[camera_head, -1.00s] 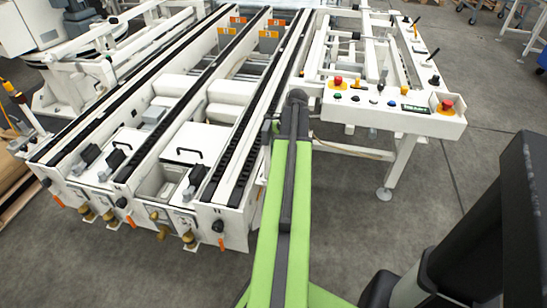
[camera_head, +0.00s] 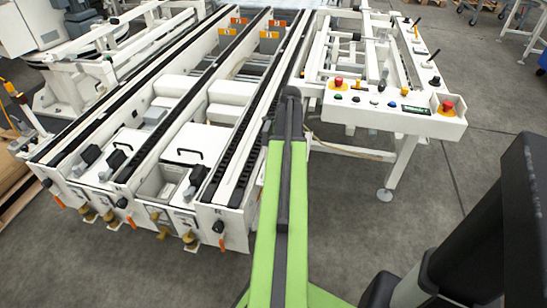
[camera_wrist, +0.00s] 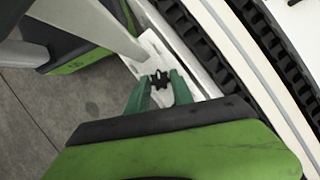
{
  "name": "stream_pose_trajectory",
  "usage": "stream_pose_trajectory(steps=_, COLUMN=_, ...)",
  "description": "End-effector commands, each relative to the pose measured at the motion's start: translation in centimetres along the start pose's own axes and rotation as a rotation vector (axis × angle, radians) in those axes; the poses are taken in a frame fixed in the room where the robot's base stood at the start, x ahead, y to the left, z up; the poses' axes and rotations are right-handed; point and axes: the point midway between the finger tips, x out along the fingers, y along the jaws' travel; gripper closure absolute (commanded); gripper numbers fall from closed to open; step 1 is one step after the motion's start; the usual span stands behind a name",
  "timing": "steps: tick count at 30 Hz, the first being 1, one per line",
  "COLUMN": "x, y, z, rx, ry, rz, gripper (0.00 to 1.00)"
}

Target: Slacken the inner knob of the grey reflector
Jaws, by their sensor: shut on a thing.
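In the wrist view, a small black star-shaped knob (camera_wrist: 159,80) sits on a white bracket (camera_wrist: 191,76) beside the conveyor. My gripper (camera_wrist: 161,77) has its two green fingers on either side of the knob and is shut on it. I cannot make out the grey reflector itself. I cannot tell from this view whether this is the inner knob. In the head view my own arm hides the gripper and the knob.
A black toothed conveyor track (camera_wrist: 193,38) with white rails runs close on the right in the wrist view. In the head view, a white control panel (camera_head: 392,112) with buttons and red stops stands right of my arm. Open grey floor (camera_head: 400,225) lies in front.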

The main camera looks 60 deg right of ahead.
Motion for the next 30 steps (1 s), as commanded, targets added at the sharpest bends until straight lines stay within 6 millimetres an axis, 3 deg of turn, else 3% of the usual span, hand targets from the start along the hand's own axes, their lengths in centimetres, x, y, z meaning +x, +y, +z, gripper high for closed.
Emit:
stream_pose_trajectory(steps=3, x=0.0, y=-0.1, z=-0.2, rx=0.001, ry=0.005, rz=-0.004, gripper=1.0)
stream_pose_trajectory(steps=4, x=0.0, y=-0.1, z=-0.2, rx=0.001, ry=0.005, rz=-0.004, gripper=0.71)
stream_pose_trajectory(steps=6, x=0.0, y=-0.1, z=-0.2, rx=0.001, ry=0.005, rz=-0.004, gripper=0.63)
stream_pose_trajectory(steps=19, x=-1.0, y=-0.1, z=0.1, rx=0.001, ry=0.002, rz=-0.001, gripper=0.63)
stream_pose_trajectory(steps=23, x=-2.9, y=-0.1, z=0.2, rx=0.001, ry=0.002, rz=-0.001, gripper=0.63)
stream_pose_trajectory(steps=30, x=-8.6, y=-0.2, z=0.3, rx=0.003, ry=0.002, rz=-0.002, gripper=0.63)
